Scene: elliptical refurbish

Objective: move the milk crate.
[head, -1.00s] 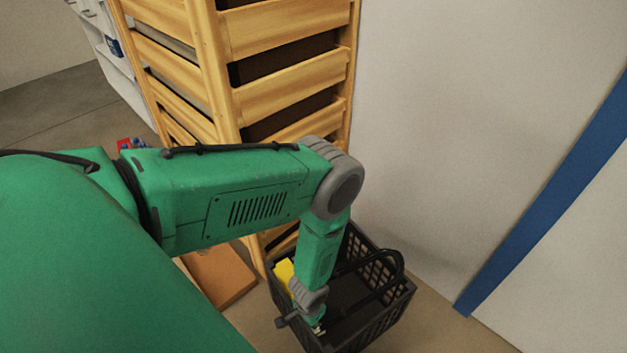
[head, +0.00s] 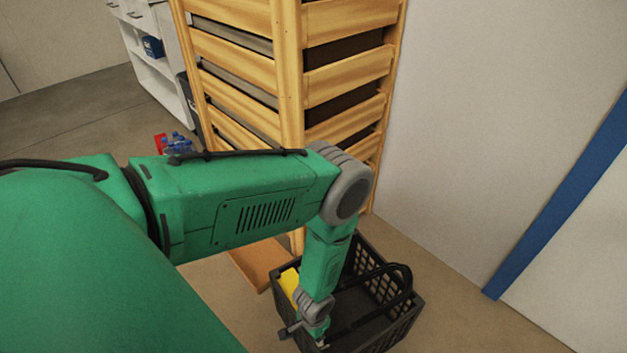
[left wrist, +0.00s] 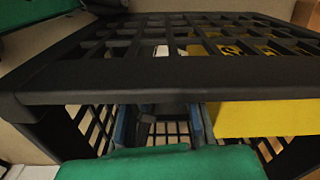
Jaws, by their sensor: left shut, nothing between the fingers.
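The black crate (head: 410,322) has open lattice walls and a dark looped handle. It is low in the head view, below the wooden rack. My left gripper (head: 322,342) reaches down at the crate's near left side, at the lower picture edge. It is shut with nothing held; my arm hides part of the crate, and I cannot tell whether the fingers touch it. In the left wrist view the crate's thick rim (left wrist: 160,80) crosses the picture close up, with lattice above and below. A yellow piece (head: 289,283) shows at the crate's left side. My right gripper is not in view.
A tall wooden rack (head: 290,90) stands behind the crate. A brown board (head: 262,262) lies on the floor left of it. A pale wall (head: 480,130) is at the right. A red item with blue bottles (head: 175,143) and a white cabinet (head: 155,75) are farther left.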

